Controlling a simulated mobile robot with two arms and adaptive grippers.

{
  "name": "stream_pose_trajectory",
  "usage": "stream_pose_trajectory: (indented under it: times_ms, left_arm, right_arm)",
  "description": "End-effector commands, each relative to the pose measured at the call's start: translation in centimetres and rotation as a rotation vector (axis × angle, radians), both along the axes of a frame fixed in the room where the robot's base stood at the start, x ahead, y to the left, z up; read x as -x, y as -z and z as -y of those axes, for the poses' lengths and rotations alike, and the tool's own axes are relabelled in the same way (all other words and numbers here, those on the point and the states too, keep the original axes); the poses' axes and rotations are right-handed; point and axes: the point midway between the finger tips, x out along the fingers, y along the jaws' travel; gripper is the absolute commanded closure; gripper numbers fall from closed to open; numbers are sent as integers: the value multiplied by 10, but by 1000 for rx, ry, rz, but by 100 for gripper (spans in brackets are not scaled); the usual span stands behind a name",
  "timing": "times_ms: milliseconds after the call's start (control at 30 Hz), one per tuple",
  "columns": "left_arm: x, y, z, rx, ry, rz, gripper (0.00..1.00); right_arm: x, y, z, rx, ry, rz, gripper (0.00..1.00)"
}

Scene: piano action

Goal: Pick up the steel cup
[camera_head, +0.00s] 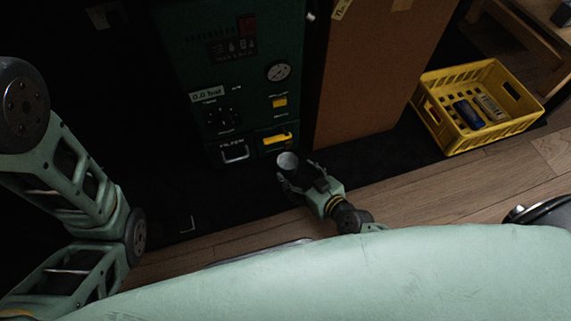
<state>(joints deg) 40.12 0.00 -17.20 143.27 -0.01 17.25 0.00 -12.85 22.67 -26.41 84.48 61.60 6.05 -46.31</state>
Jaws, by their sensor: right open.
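A small grey metal cup (287,161) shows in the head view, in front of the lower part of a dark green machine. My right gripper (294,177) is open at the cup, with its fingers close around or beside it. I cannot tell whether the fingers touch the cup, and its lower part is hidden by the gripper. What the cup stands on is too dark to tell. My left arm comes in at the left edge, and its gripper is not in view.
The dark green machine (240,75) has a gauge (278,71) and yellow parts. A cardboard box (375,70) stands to its right. A yellow crate (440,137) holding a few items sits on the right. Wooden floor (420,185) is clear in front of it.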

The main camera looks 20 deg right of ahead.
Motion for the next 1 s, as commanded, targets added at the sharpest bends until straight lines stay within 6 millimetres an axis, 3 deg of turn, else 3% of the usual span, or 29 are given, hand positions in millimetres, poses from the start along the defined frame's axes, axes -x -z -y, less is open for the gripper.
stream_pose_trajectory:
  times_ms: [100,300,600,1000]
  left_arm:
    - [0,15,0,0,0,-1,66]
    - [0,26,0,0,0,-1,66]
    - [0,25,0,-1,0,0,66]
    - [0,25,0,-1,0,0,66]
  right_arm:
    - [-17,8,-4,-5,3,4,29]
    - [-42,16,-11,-2,3,3,29]
    - [-45,16,-12,0,1,0,29]
    - [-45,16,-12,0,1,0,63]
